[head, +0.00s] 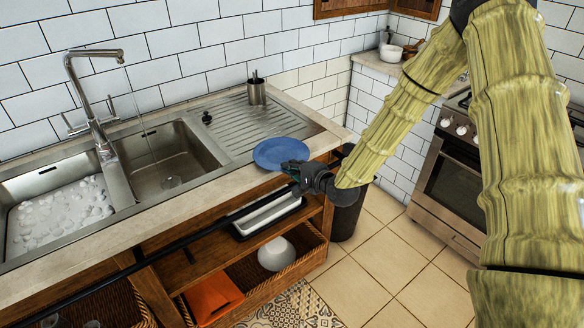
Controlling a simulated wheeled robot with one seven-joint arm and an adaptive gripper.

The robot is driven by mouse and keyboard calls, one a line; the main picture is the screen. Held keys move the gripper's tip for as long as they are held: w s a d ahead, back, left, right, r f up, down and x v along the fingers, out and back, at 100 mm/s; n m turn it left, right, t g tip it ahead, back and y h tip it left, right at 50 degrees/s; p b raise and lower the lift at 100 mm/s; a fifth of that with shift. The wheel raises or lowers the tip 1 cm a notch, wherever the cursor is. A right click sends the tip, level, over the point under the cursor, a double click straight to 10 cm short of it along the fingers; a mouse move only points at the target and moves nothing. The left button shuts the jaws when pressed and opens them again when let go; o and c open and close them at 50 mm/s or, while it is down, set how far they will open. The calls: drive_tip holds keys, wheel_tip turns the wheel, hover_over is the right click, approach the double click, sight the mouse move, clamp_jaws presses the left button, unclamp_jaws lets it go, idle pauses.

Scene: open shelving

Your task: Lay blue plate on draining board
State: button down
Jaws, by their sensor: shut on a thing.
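The blue plate (282,152) is held roughly level in my gripper (292,168), which is shut on the plate's near right edge. In this view the plate overlaps the near right part of the steel draining board (245,122) and the counter's front edge. I cannot tell whether the plate touches the board or hovers above it. The ribbed draining board lies to the right of the two sink basins. The fingertips are small and partly hidden against the plate.
The tap (95,110) rises behind the basins. Open shelves below hold a wicker basket (310,255) with a white bowl (277,254).

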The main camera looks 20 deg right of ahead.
drive_tip(key=c, duration=1.6)
unclamp_jaws()
drive_tip(key=shift+c, duration=0.2)
